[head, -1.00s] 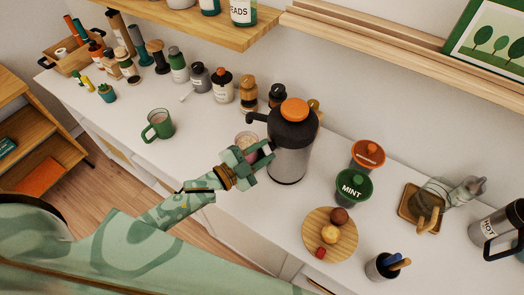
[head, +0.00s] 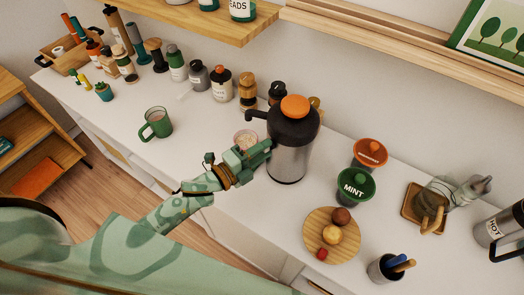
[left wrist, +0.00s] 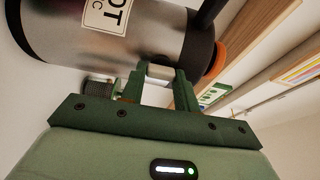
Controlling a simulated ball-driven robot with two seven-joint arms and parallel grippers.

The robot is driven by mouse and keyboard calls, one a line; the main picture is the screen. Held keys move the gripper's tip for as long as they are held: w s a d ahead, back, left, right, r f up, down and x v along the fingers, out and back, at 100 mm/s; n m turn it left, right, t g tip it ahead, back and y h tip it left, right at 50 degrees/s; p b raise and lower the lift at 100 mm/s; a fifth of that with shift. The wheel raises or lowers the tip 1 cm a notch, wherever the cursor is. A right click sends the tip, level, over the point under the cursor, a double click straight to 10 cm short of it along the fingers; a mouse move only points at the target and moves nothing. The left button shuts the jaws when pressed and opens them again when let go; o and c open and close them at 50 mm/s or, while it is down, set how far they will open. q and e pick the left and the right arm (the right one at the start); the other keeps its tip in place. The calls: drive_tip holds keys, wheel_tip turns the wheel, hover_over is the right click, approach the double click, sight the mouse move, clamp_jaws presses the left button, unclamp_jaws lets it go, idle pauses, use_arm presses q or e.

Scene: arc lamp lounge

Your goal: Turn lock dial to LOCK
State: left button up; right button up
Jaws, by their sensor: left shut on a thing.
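A steel airpot (head: 288,160) with a dark top and an orange cap (head: 295,106) stands upright on the white counter. Its spout points left. My left gripper (head: 262,153) is at the airpot's left front side, level with its upper body. In the left wrist view, the gripper (left wrist: 160,78) is shut on a small pale grey piece, the lock dial (left wrist: 160,70), on the side of the airpot (left wrist: 120,35). The fingers hide much of the dial, and I cannot read its setting. My right gripper is not in view.
A pink-topped cup (head: 245,140) stands close behind my left gripper. A green mug (head: 156,124) is further left. Bottles line the wall.

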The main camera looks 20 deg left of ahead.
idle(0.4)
use_arm(q)
drive_tip(key=shift+f, duration=0.1)
drive_tip(key=o, duration=1)
drive_tip(key=shift+s, duration=0.1)
drive_tip(key=b+v, duration=0.1)
drive_tip(key=v, duration=1.5)
drive_tip(key=shift+s+a, duration=0.1)
